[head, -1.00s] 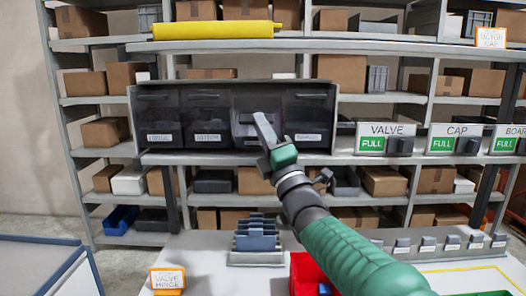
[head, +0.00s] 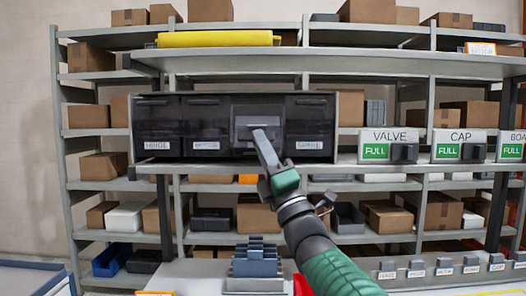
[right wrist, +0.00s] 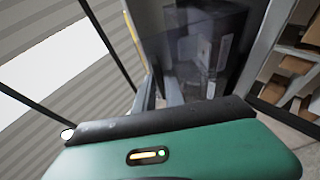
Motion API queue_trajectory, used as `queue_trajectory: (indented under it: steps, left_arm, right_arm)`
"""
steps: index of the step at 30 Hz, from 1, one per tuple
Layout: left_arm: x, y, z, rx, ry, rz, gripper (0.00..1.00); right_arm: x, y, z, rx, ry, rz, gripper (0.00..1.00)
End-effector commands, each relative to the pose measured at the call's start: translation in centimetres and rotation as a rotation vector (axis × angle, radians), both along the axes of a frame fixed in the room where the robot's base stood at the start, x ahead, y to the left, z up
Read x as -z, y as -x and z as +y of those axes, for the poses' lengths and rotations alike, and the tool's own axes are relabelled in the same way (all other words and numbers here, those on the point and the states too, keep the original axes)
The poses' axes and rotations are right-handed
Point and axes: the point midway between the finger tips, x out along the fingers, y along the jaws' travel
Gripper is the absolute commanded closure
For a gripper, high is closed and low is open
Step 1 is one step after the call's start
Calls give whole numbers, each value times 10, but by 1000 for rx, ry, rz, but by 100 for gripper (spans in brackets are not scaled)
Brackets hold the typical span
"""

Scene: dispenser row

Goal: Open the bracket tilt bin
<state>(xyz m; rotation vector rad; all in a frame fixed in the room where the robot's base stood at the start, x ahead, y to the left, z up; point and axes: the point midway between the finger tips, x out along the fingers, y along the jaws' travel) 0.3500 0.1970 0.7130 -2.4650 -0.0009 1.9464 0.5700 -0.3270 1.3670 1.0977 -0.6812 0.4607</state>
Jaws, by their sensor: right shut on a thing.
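A row of dark see-through tilt bins stands in a grey cabinet (head: 340,125) in the head view. The third bin from the left (head: 257,110) has a lighter grey front that looks tipped outward. Its label is hidden behind my right gripper, so I cannot read whether it says bracket. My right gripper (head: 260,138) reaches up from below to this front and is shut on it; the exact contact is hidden. In the right wrist view, dark see-through bin panels (right wrist: 205,50) stand just beyond the gripper body. My left gripper is not in view.
Neighbouring bins (head: 207,120) stand close on both sides. Valve (head: 390,145) and cap (head: 460,146) dispensers marked FULL are to the right. A yellow roll (head: 215,39) lies on the shelf above. A grey slotted rack (head: 255,265) stands on the bench below.

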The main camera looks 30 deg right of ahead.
Motion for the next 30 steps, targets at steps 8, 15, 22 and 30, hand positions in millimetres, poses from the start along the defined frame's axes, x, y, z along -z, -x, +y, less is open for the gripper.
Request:
queue_trajectory:
  steps: [8, 15, 22, 30]
  left_arm:
    - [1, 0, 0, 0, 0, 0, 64]
    - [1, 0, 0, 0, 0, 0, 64]
    - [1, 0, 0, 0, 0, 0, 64]
    - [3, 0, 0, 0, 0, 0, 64]
  right_arm:
    - [5, -3, 1, -5, -2, 12, 100]
    - [5, -3, 1, -3, -2, 10, 74]
    - [2, -1, 0, -1, -1, 5, 66]
    - [5, 4, 0, 0, -1, 2, 66]
